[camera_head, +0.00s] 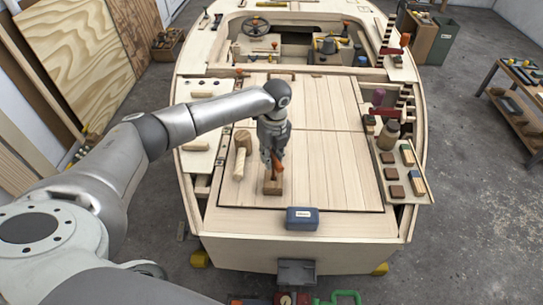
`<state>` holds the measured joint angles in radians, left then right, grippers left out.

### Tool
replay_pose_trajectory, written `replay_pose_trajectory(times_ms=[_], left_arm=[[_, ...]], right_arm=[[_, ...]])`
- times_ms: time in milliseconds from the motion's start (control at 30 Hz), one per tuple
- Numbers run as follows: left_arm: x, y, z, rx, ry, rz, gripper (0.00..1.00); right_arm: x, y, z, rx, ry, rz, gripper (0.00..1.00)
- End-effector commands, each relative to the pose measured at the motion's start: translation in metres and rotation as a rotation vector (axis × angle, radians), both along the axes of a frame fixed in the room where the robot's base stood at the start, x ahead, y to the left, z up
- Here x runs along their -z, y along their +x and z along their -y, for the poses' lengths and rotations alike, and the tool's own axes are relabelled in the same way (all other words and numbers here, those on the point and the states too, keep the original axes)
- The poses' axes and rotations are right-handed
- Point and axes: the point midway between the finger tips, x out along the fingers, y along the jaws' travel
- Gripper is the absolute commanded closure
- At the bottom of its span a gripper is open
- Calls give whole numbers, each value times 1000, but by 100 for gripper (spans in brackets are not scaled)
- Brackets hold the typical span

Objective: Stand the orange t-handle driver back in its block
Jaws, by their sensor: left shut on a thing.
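My left gripper (273,158) points down over the light wooden deck and is shut on the orange t-handle driver (278,167). Only a small orange part of the driver shows between and below the fingers. A small brown block (272,188) sits on the deck directly below the gripper. The driver's lower end is at or just above the block's top; I cannot tell whether it is inside the block. My right gripper is not in view.
A side shelf (408,172) on the right holds several small blocks. The deck's right half is clear.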

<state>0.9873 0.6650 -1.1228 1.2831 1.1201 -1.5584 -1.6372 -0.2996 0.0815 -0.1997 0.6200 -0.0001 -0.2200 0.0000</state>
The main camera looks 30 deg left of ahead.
Motion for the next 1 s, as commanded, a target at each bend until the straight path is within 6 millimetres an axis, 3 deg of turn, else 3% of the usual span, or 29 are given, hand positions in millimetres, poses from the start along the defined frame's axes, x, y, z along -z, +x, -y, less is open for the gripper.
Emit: replay_pose_trajectory(times_ms=[767,800,1000], left_arm=[[16,0,0,0,1,-1,100],[16,0,0,0,0,0,78],[16,0,0,0,0,0,56]], right_arm=[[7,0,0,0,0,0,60],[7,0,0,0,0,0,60],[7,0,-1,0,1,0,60]])
